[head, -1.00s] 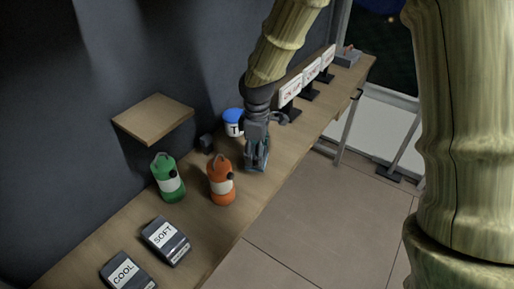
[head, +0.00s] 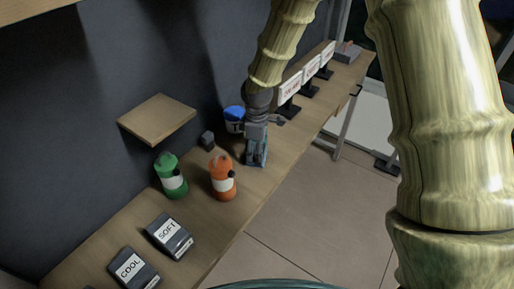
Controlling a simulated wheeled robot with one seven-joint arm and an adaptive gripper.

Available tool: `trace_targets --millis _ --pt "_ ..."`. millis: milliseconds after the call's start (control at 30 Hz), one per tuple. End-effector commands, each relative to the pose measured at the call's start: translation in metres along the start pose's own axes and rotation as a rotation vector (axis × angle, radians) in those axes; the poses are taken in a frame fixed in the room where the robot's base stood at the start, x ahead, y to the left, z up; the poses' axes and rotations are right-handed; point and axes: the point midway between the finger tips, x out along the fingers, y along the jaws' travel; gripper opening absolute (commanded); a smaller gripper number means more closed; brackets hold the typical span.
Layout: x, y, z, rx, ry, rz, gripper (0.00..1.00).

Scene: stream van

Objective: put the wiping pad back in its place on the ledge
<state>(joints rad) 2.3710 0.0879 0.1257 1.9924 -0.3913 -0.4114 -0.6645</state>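My gripper (head: 256,156) points down at the long wooden counter, just behind and right of the orange bottle (head: 222,179). Its fingers look grey-blue and close to the wood; I cannot tell whether they are open or hold something. I cannot make out the wiping pad for certain; it may be hidden at the fingers. A small dark block (head: 207,139) sits near the wall, left of the gripper. The long wooden ledge (head: 205,222) runs along the wall, and a small square wooden shelf (head: 157,118) juts from the wall above it, bare on top.
A green bottle (head: 171,177) stands left of the orange one. Dark boxes marked SOFT (head: 170,236) and COOL (head: 133,268) lie in front. A blue-lidded tub (head: 234,118) is close behind my gripper. Several signs on stands (head: 290,92) line the far end. The floor at right is clear.

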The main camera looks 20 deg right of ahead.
Motion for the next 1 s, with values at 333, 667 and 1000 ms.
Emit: trace_targets --millis 333,667,1000 --pt "0.001 0.0 0.0 0.0 0.0 0.0 0.84" --pt "0.001 0.0 0.0 0.0 0.0 0.0 0.84" --pt "-0.025 0.001 0.0 0.0 0.002 0.003 0.84"
